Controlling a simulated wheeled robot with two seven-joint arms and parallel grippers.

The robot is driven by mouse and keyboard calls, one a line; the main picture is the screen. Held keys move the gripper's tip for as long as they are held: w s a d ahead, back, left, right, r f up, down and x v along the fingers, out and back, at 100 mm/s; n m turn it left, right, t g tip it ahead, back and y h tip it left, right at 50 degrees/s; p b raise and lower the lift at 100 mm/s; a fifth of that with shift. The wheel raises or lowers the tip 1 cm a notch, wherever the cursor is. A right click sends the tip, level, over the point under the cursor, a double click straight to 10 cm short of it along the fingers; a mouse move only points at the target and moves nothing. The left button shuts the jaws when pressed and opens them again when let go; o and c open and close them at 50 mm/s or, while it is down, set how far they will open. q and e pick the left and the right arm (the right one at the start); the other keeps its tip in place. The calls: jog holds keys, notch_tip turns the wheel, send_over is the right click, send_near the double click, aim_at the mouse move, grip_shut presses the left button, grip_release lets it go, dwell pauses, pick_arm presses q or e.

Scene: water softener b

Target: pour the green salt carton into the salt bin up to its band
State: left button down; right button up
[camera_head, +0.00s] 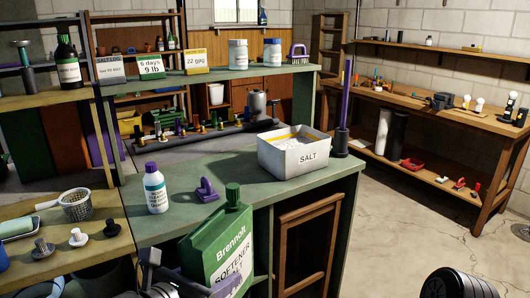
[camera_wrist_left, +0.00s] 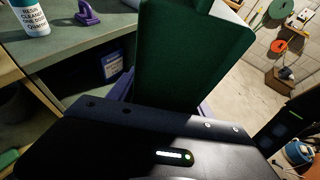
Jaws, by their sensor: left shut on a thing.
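The green salt carton (camera_head: 222,247), with a white label panel and a green cap on top, is in front of the green bench's edge, leaning a little. It also fills the upper middle of the left wrist view (camera_wrist_left: 190,60). My left gripper (camera_head: 207,284) is shut on its lower part; the fingertips are mostly hidden. White salt shows inside, with a yellow band on the inner wall. My right gripper is not in view.
On the green bench (camera_head: 257,198), a white bottle (camera_head: 156,190) and a purple handled tool (camera_head: 206,191) stand left of the bin. A purple upright rod (camera_head: 344,110) stands close at the bin's right. Bare bench top lies in front of the bin.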

pick_arm(q)
jog(key=w+a+f+n+t+y+p, duration=0.1)
jog(key=w+a+f+n+t+y, duration=0.15)
jog(key=w+a+n+y, duration=0.6)
jog(key=w+a+f+m+h+p, duration=0.1)
jog(key=w+f+m+h, duration=0.1)
jog(key=f, duration=0.7)
jog(key=shift+w+a+m+g, duration=0.35)
jog(key=shift+w+m+g, duration=0.1)
jog(key=shift+w+m, duration=0.15)
jog(key=shift+f+h, duration=0.1)
jog(key=shift+h, duration=0.15)
